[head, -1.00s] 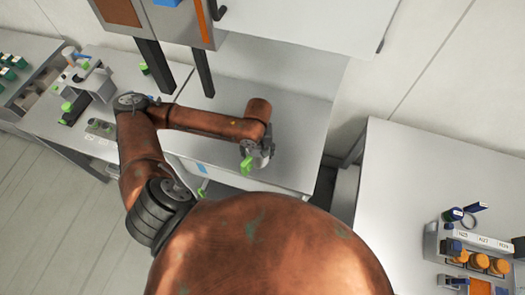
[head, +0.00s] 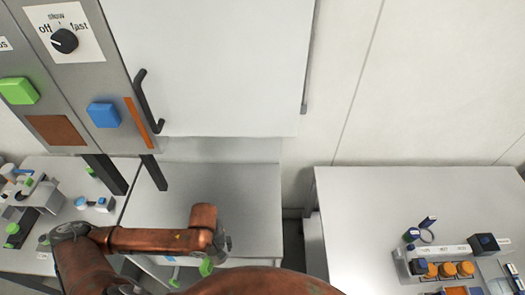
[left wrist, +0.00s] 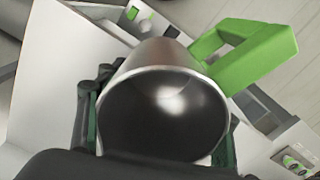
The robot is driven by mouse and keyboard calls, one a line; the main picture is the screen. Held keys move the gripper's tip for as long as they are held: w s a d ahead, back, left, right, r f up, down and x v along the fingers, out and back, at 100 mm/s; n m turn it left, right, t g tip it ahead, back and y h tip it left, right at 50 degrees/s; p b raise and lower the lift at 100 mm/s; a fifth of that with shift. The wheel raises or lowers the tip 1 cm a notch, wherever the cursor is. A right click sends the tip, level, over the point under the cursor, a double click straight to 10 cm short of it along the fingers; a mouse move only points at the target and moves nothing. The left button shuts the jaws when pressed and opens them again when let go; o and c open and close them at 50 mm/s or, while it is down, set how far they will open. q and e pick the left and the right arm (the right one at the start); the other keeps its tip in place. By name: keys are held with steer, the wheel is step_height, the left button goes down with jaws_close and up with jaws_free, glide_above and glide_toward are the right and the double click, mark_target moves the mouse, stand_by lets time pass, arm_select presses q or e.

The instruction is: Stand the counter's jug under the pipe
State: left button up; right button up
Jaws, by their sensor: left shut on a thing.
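The jug (left wrist: 165,105) is a metal cup with a bright green handle (left wrist: 245,55) at its upper right in the left wrist view. I look into its open, empty-looking mouth. My left gripper (head: 218,250) is shut on the jug, with fingers on both sides of its wall. In the head view the jug is mostly hidden by the gripper, and its green handle (head: 206,266) shows below, near the counter's front edge. Whether the jug touches the counter (head: 250,185) is unclear. I cannot make out the pipe for certain. My right gripper is not in view.
A grey cabinet with a dial (head: 64,40), a green button (head: 18,90) and a blue button (head: 103,114) hangs at the upper left. A left bench (head: 75,165) holds small devices. A right table (head: 350,200) carries a rack (head: 410,268) with orange-topped items.

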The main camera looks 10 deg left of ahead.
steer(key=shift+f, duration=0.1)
arm_select(q)
steer(key=w+d+f+m+b, duration=0.2)
steer(key=w+b, duration=0.3)
steer(key=b, duration=0.5)
steer(key=w+d+f+m+b, duration=0.2)
steer(key=w+b, duration=0.4)
steer(key=b, duration=0.3)
steer(key=d+m, duration=0.1)
steer(key=m, duration=0.1)
steer(key=shift+w+f+m+b, duration=0.3)
steer(key=shift+b, duration=0.1)
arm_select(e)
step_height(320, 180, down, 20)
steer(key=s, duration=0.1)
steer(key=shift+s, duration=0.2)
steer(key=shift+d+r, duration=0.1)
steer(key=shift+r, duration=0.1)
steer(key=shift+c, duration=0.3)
